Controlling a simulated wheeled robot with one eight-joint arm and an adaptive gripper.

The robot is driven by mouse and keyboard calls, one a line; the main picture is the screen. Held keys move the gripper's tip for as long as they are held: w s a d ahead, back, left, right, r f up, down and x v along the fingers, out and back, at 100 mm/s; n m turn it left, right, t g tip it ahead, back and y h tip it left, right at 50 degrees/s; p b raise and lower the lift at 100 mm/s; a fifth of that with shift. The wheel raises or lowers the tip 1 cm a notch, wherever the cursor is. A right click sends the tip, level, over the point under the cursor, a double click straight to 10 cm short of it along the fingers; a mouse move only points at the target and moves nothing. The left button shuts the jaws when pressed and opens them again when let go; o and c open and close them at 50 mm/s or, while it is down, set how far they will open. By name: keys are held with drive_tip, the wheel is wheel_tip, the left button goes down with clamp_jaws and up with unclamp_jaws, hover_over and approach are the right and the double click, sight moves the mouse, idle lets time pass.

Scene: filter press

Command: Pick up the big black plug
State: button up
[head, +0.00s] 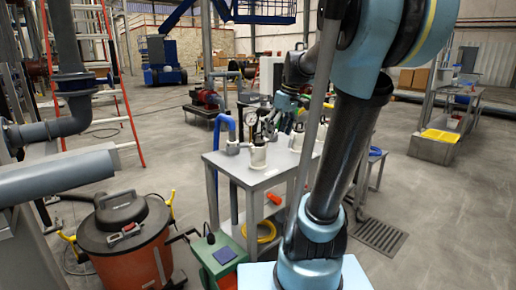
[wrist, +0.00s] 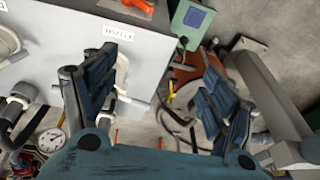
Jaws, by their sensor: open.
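I cannot make out a big black plug for certain. A small dark piece with a cord (head: 211,238) sits on the green box (head: 222,268), low in the head view beside the grey table. In the wrist view, a dark piece (wrist: 183,43) shows at the lower edge of the green box (wrist: 188,17); it is too small to tell whether it is a plug. My gripper (wrist: 165,62) is open, with its two dark blue fingers apart and nothing held between them. In the head view, my gripper (head: 285,105) is up above the table, partly hidden by my arm.
An orange-red vacuum drum (head: 130,245) stands left of the green box. A grey pipe (head: 60,180) juts in at left.

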drive_tip(key=w+r+n+y, duration=0.1)
drive_tip(key=w+r+n, duration=0.25)
drive_tip(key=w, duration=0.55)
drive_tip(key=w+r+n+y, duration=0.15)
drive_tip(key=w+r, duration=0.25)
drive_tip(key=w, duration=0.5)
hover_over(260, 141)
drive_tip(key=shift+n+h, duration=0.4)
drive_tip(key=shift+h, duration=0.05)
wheel_tip(260, 141, down, 12)
drive_tip(key=shift+a+r, duration=0.1)
drive_tip(key=shift+r, duration=0.1)
drive_tip(key=shift+w+x, duration=0.1)
drive_tip(key=shift+x, duration=1.2)
drive_tip(key=shift+w+x, duration=0.15)
drive_tip(key=shift+x, duration=1.15)
drive_tip(key=c, duration=1.2)
